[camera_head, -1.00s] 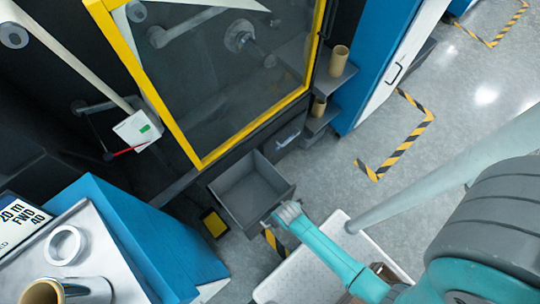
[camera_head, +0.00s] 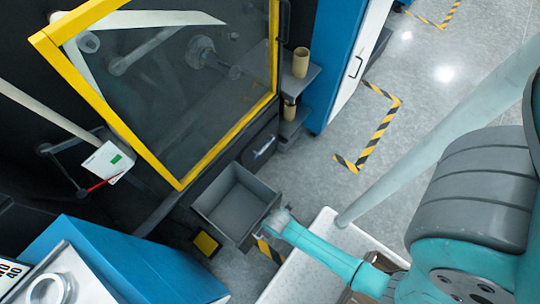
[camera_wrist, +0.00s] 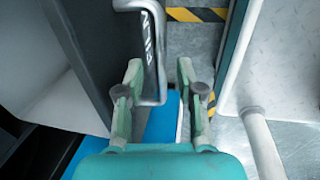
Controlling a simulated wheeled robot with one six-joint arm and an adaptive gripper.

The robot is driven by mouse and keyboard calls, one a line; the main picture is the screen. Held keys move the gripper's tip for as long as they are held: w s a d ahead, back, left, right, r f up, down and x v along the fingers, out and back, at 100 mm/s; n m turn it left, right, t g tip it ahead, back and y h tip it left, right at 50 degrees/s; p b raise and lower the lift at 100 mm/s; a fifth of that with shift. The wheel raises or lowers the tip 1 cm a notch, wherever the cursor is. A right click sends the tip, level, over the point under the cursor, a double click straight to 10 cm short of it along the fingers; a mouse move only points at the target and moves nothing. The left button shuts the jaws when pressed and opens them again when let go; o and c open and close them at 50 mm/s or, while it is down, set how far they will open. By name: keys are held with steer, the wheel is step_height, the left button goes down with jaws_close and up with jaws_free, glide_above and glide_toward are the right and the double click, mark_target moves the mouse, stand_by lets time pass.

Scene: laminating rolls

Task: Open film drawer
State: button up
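The film drawer (camera_head: 237,208) is a grey open-topped box pulled out from the dark machine, below its yellow-framed window. It looks empty inside. My gripper (camera_head: 270,226) is at the drawer's outer front face. In the wrist view, the grey bar handle (camera_wrist: 160,60) stands out from the drawer front, which bears partly readable lettering, likely FILM. My gripper (camera_wrist: 158,78) has its two fingers apart, one on each side of the handle bar. A gap shows between the bar and the right finger; contact at the left finger cannot be told.
A yellow-framed window (camera_head: 273,85) stands above the drawer. Shelves right of it hold cardboard cores (camera_head: 301,62). A blue cabinet (camera_head: 78,262) is at lower left, and a pale platform (camera_head: 305,262) lies beside my arm. Open floor (camera_head: 440,120) with striped markings is at right.

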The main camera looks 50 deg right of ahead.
step_height(320, 180, up, 12)
steer(key=s, duration=0.2)
steer(key=shift+f, duration=0.2)
steer(key=shift+s, duration=0.1)
stand_by(0.5)
